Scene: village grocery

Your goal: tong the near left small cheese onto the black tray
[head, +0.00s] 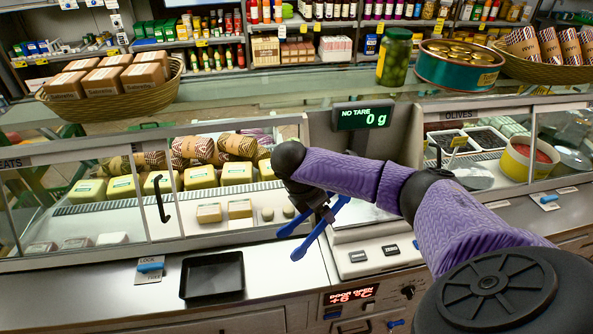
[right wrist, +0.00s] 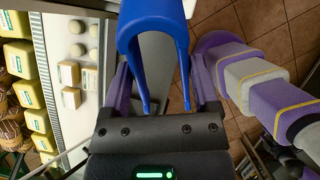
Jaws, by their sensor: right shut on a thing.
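My right gripper (head: 318,208) is shut on blue tongs (head: 312,232); the tongs also show in the right wrist view (right wrist: 150,35), their two arms spread and empty. They hang over the counter front, right of the black tray (head: 212,293). The tray is empty on the steel counter. The block cheeses also show left of the tongs in the right wrist view (right wrist: 68,74). My left gripper is out of view.
Larger yellow cheeses (head: 159,183) stand in a row behind. A glass pane with a black handle (head: 160,198) is left of the small cheeses. A scale (head: 375,255) stands right of the tray, its display reading 0 g. The lower panel (head: 352,295) reads DOOR OPEN.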

